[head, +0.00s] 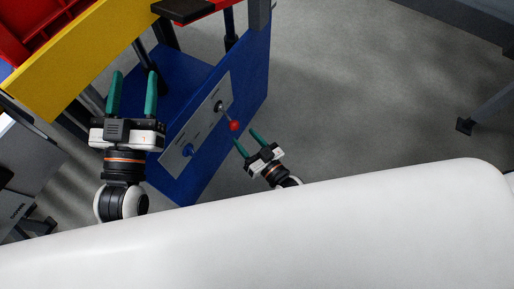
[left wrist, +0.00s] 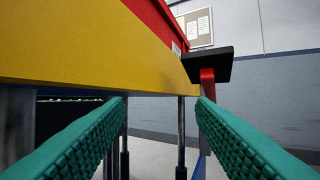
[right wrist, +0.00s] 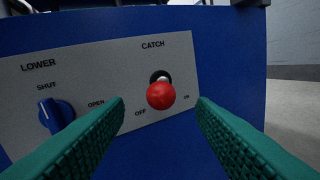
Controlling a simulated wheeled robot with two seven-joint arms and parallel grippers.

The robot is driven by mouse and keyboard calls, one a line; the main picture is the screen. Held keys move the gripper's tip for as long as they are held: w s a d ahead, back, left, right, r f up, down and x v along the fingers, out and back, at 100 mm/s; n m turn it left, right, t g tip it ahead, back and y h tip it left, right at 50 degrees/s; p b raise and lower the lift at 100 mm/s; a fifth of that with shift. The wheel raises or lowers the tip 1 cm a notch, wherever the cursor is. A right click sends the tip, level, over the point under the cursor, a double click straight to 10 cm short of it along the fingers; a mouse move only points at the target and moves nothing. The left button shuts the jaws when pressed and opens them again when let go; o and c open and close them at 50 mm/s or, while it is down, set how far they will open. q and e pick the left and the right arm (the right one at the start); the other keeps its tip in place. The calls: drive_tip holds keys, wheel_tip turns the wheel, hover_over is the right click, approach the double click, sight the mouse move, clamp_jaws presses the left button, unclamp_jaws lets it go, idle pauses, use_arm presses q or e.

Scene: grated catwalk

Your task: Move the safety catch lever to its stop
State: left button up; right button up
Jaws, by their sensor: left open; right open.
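The safety catch lever is a short metal lever with a red ball knob (head: 233,126) on the blue panel's grey plate (head: 190,130). In the right wrist view the red knob (right wrist: 161,95) sits below a dark round socket, under the word CATCH, between the OFF and ON labels. It points largely toward the camera. My right gripper (head: 247,140) is open and faces the knob, which shows between the fingers but seems just beyond their tips; I see no contact. My left gripper (head: 133,76) is open and empty, away from the lever, below the yellow beam.
A blue LOWER knob (right wrist: 56,115) with SHUT and OPEN labels is left of the lever. A yellow beam (head: 80,60) and a black pad on a red post (left wrist: 208,65) are near my left gripper. Grey floor (head: 360,100) to the right is clear.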

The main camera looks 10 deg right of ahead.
use_arm(q)
drive_tip(key=shift+w+a+f+g+y+p, duration=0.1)
drive_tip(key=shift+f+g+y+p, duration=0.1)
drive_tip(key=shift+f+g, duration=0.45)
drive_tip(key=shift+w+a+f+g+y+p, duration=0.15)
drive_tip(key=shift+f+g, duration=0.25)
drive_tip(key=shift+f, duration=0.4)
drive_tip(key=shift+a+f+g+y+p, duration=0.1)
drive_tip(key=shift+f+g+y, duration=0.15)
drive_tip(key=shift+f+g, duration=0.4)
use_arm(e)
drive_tip(key=shift+v, duration=2.55)
use_arm(q)
drive_tip(key=shift+f, duration=0.1)
use_arm(e)
drive_tip(key=shift+s, duration=0.15)
